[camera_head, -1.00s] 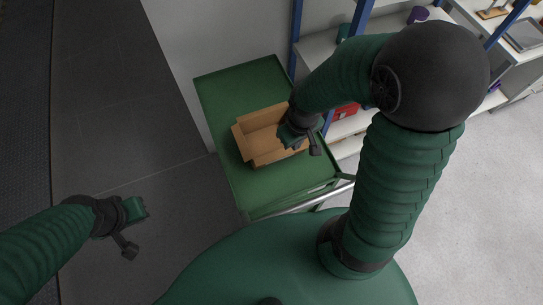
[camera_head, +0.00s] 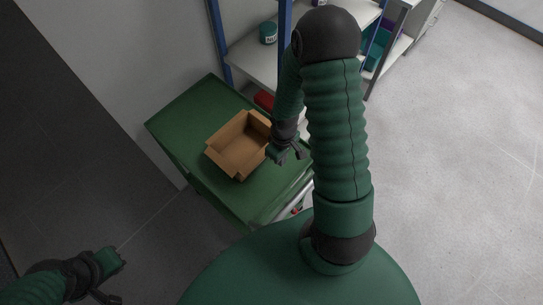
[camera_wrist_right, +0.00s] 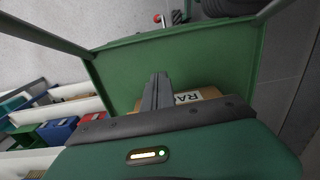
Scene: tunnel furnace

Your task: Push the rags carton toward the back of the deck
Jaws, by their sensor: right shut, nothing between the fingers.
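The rags carton (camera_head: 240,162) is an open brown box with its flaps out, standing on the green deck (camera_head: 180,122) in the head view. In the right wrist view the carton (camera_wrist_right: 208,93) shows only in part, with black letters "RA" on a white label. My right gripper (camera_head: 279,155) is beside the carton's right side, near its near corner; whether it touches is unclear. Its fingers (camera_wrist_right: 157,92) are together and empty in the wrist view. My left gripper (camera_head: 120,259) is low at the left, away from the deck; its jaw opening is unclear.
Bare deck lies behind and in front of the carton. A shelf unit (camera_head: 255,62) with blue posts stands beyond the deck, bearing a green tub (camera_head: 268,33). A red item (camera_head: 264,101) is on a lower shelf. Open floor (camera_head: 440,150) lies to the right.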

